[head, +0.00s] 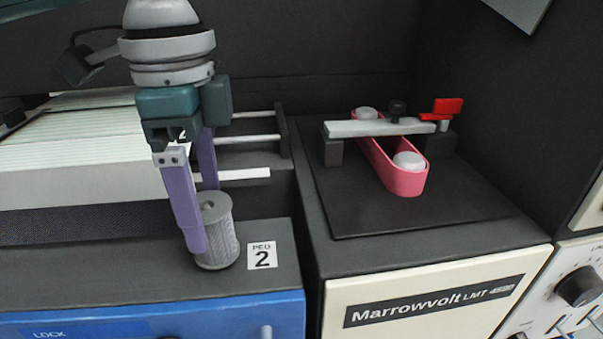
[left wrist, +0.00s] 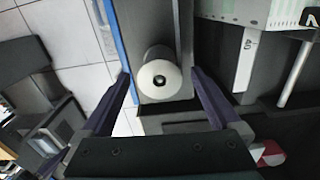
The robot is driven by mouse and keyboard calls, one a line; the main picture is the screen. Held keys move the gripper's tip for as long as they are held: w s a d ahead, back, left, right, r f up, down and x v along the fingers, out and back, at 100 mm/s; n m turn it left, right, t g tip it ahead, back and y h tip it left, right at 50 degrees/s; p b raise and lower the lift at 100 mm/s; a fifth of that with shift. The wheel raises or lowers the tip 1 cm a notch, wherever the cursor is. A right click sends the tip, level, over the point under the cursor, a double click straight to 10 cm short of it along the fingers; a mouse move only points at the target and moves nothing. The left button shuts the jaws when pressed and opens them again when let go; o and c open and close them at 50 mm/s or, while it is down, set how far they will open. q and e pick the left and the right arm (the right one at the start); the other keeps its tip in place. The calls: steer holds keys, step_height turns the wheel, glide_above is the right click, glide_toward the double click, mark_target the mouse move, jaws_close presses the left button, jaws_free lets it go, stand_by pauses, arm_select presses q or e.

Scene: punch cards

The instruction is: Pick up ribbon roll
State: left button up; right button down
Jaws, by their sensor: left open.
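The ribbon roll (head: 222,240) is a grey, ridged cylinder standing upright on the dark ledge beside a label reading PEG 2. In the left wrist view its pale round end (left wrist: 160,93) with a dark centre hole faces the camera. My left gripper (head: 208,215) is open, with its purple fingers pointing down on either side of the roll. One finger hides part of the roll's near left side; the other passes behind it. In the left wrist view the roll shows between the two fingers, with gaps visible. My right gripper is not in view.
The PEG 2 label (head: 262,255) lies right of the roll. Further right, a pink band (head: 402,180) loops around two pale posts under a grey bar with a red handle (head: 447,105). A pale stack of cards (head: 80,150) lies behind left.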

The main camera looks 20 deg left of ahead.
mark_target(223, 248)
arm_select(q)
steer(key=shift+f, duration=1.55)
jaws_close()
